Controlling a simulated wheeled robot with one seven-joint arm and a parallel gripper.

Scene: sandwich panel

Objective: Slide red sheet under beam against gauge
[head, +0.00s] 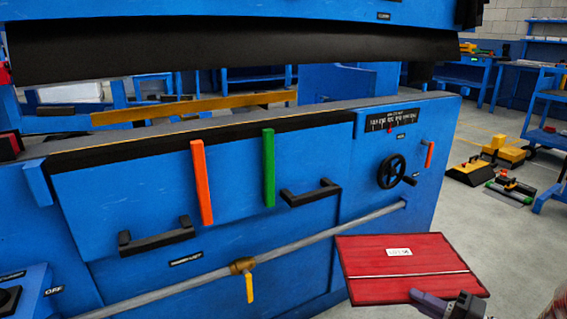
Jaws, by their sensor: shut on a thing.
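The red sheet (385,254) is at the lower right of the head view, in front of the blue machine. It has a small white label and a pale line across it. My gripper (428,297) is shut on its near edge; the fingertips are partly hidden. The black beam (230,47) spans the top, with an open gap beneath it. A long yellow bar (190,108), perhaps the gauge, lies beyond the machine's bed. The sheet is apart from the beam and the bar.
The blue machine front (110,195) carries an orange bar (201,182), a green bar (268,168), black handles, a handwheel (392,171) and a grey pipe (330,234). A numbered scale (394,120) is at its upper right.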

